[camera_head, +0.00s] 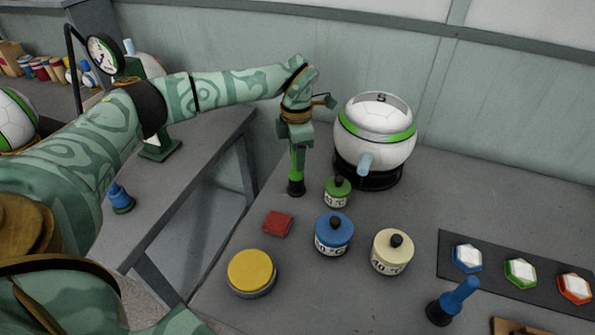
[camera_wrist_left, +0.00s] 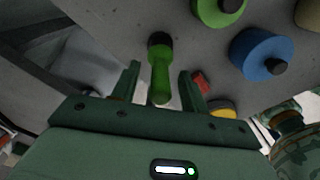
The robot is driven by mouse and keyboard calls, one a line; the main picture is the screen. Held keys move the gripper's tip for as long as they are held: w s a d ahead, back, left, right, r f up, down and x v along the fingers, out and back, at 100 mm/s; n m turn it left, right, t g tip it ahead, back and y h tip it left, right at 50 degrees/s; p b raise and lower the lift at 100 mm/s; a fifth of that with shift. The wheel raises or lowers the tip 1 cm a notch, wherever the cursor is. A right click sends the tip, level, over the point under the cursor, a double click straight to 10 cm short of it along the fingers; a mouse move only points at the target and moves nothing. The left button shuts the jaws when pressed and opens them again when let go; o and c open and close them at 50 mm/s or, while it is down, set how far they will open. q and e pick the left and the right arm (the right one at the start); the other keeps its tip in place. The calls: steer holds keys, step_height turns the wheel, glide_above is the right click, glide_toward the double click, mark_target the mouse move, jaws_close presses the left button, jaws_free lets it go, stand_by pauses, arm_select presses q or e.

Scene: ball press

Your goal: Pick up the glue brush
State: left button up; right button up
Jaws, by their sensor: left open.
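A green-handled tool with a black lower end, which looks like the glue brush (camera_head: 296,187), stands upright on the grey table in the head view, below my left gripper (camera_head: 297,140). In the left wrist view the green brush (camera_wrist_left: 160,75) lies between the two fingers of my left gripper (camera_wrist_left: 158,78). The fingers are apart, one on each side of the handle, with gaps visible. The top of the handle is partly hidden by the gripper in the head view. My right gripper is not in view.
A white and green ball (camera_head: 375,130) in a black stand is right of the gripper. Green (camera_head: 337,193), blue (camera_head: 334,235) and cream (camera_head: 392,252) pots, a red block (camera_head: 278,223) and a yellow-topped disc (camera_head: 251,271) stand nearer. A blue-handled tool (camera_head: 455,299) is front right.

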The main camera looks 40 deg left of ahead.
arm_select(q)
steer(key=shift+f, duration=0.1)
jaws_close()
